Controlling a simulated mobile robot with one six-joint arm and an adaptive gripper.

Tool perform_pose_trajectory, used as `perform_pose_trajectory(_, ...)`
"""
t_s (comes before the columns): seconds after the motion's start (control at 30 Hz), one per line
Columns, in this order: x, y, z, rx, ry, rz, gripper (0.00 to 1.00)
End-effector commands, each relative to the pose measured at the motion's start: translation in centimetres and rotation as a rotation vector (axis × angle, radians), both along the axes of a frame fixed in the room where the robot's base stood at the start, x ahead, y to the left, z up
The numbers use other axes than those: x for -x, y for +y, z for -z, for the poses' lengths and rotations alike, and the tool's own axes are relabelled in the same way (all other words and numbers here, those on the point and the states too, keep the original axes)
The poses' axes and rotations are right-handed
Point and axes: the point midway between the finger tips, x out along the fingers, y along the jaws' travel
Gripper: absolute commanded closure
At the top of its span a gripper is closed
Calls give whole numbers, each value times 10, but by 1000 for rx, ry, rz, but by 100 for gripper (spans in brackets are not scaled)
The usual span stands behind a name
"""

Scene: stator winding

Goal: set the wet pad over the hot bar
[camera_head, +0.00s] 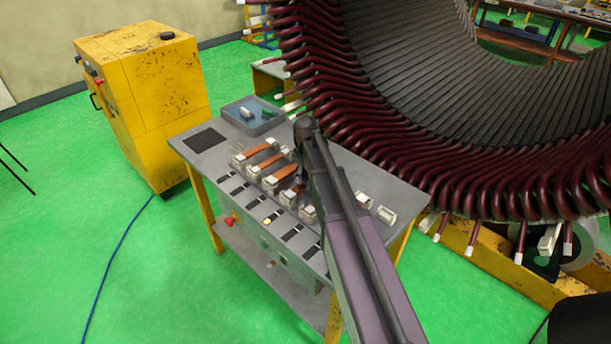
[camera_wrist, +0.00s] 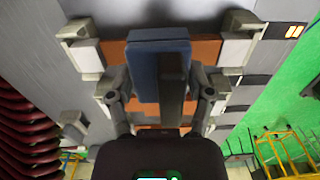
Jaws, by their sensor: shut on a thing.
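My gripper (camera_wrist: 158,90) is shut on a blue pad (camera_wrist: 146,62) in the wrist view, with one finger at each side of it. A dark upright piece (camera_wrist: 173,76) shows against the pad's face. The pad is in front of a copper bar (camera_wrist: 205,50) held between pale clamps, in line with a lit orange indicator (camera_wrist: 294,31). Whether pad and bar touch cannot be told. In the head view my gripper (camera_head: 299,182) is over the bench among the bars, and my arm hides the pad and part of that bar.
Other copper bars (camera_head: 266,158) lie in clamps on the grey bench (camera_head: 190,160). A blue-grey tray (camera_head: 270,122) with small items stands at the back. One indicator (camera_head: 267,220) glows. The large stator (camera_head: 400,80) rises close behind the bench; a yellow cabinet (camera_head: 150,90) stands left.

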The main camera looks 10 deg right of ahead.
Motion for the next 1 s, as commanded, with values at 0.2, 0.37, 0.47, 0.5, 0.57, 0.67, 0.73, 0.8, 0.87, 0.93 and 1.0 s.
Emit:
perform_pose_trajectory(0.2, 0, 0, 13, 0, 0, 0, 90)
perform_pose_trajectory(0.37, 0, 0, 15, 0, 0, 0, 90)
perform_pose_trajectory(0.47, 0, 0, 15, 0, 0, 0, 90)
perform_pose_trajectory(0.5, 0, 0, 15, 0, 0, 0, 90)
perform_pose_trajectory(0.57, 0, 0, 15, 0, 0, 0, 90)
perform_pose_trajectory(0.67, 0, 0, 15, 0, 0, 0, 90)
perform_pose_trajectory(0.73, 0, 0, 15, 0, 0, 0, 24)
perform_pose_trajectory(0.8, 0, 0, 15, 0, 0, 0, 3)
perform_pose_trajectory(0.87, 0, 0, 15, 0, 0, 0, 0)
perform_pose_trajectory(0.93, 0, 0, 15, 0, 0, 0, 0)
perform_pose_trajectory(1.0, 0, 0, 15, 0, 0, 0, 0)
